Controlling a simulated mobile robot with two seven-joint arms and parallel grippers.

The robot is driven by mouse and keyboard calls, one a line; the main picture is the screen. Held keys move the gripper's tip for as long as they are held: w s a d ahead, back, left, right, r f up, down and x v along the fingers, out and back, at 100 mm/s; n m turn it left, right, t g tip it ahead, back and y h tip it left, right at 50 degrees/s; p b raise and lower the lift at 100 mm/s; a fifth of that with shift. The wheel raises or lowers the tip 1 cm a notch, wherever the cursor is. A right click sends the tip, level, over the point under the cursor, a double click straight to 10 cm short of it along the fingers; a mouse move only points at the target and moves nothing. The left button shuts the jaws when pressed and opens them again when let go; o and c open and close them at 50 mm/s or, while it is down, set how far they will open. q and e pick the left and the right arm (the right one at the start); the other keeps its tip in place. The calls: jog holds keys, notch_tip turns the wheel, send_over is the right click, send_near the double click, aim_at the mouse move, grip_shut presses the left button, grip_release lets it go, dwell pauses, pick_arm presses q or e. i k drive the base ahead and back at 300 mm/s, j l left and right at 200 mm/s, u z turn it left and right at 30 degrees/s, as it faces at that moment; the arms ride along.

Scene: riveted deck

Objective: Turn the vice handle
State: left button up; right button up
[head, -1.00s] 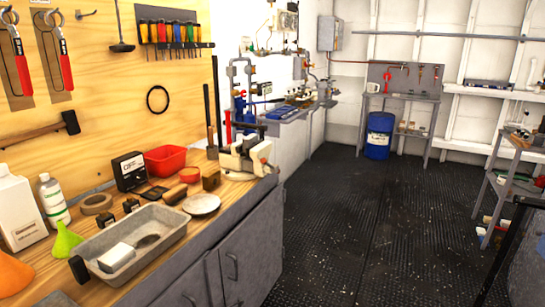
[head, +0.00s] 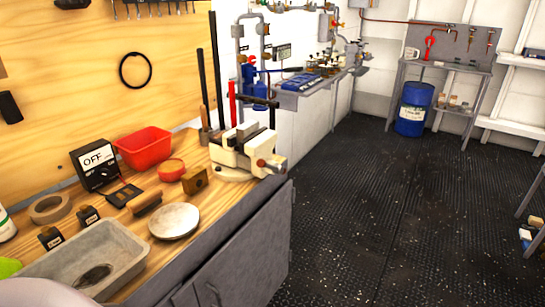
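The vice (head: 240,155) is cream-coloured with dark metal parts. It stands on the right end of the wooden workbench, near its front corner, in the head view. A reddish-brown knob and a pale end piece show on its right side. Dark thin bars rise at and behind its top; I cannot tell clearly which of them is the handle. Neither of my grippers can be made out. A pale rounded shape (head: 38,292) fills the bottom left corner; I cannot tell what it is.
A blue drum (head: 413,110) stands farther back. The black floor right of the bench is clear.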

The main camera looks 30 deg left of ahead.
aim_at(271, 167)
jog(key=i+u, duration=0.2)
jog(key=u, duration=0.2)
jog(key=i+u, duration=0.25)
jog(key=u, duration=0.2)
